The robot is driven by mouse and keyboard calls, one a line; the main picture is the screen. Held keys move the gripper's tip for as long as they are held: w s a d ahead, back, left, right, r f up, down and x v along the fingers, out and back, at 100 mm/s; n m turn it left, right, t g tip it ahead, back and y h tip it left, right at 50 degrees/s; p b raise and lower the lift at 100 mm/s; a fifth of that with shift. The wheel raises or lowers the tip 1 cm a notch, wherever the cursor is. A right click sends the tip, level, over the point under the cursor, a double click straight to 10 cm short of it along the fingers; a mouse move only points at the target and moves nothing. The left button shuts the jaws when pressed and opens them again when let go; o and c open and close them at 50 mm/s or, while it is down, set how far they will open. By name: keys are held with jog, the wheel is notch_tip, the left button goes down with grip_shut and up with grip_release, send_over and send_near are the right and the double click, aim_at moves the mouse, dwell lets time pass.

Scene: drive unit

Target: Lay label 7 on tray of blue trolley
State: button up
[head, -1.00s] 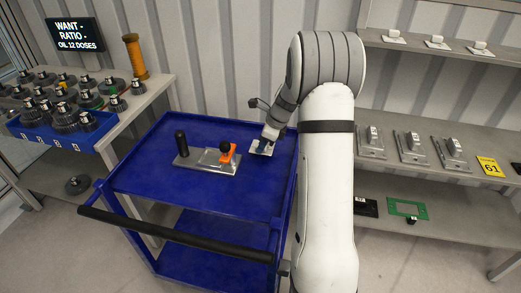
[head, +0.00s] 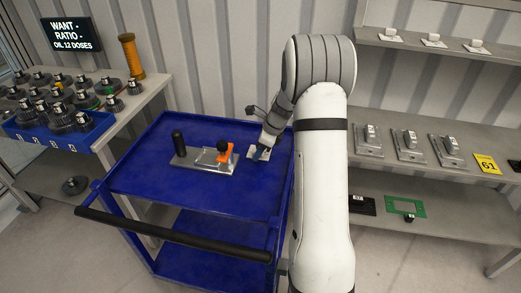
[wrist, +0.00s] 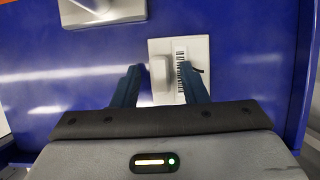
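A white label plate (head: 251,153) with a raised grip lies on the tray (head: 150,178) of the blue trolley, right of the metal fixture. In the wrist view the plate (wrist: 195,48) shows a barcode strip; I cannot read a number on it. My gripper (wrist: 162,69) is open, its two blue fingers spread on either side of the raised grip with gaps between. In the head view my gripper (head: 262,150) is low over the plate and partly covers it.
A metal fixture (head: 190,160) with a black post and an orange clamp stands on the tray. The trolley's black handle (head: 170,234) is in front. The tray's front left is clear.

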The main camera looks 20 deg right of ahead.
jog(key=v, duration=1.2)
jog(key=s+a+r+n+h, duration=0.2)
jog(key=s+a+r+n, duration=0.4)
jog(key=s+a+n, duration=0.6)
jog(key=s+a+f+n+h, duration=0.1)
jog(key=s+a+n, duration=0.2)
jog(key=s+n, duration=0.9)
jog(key=s, duration=0.4)
jog(key=shift+s+a+n+h, duration=0.2)
jog(key=shift+n+h, duration=0.2)
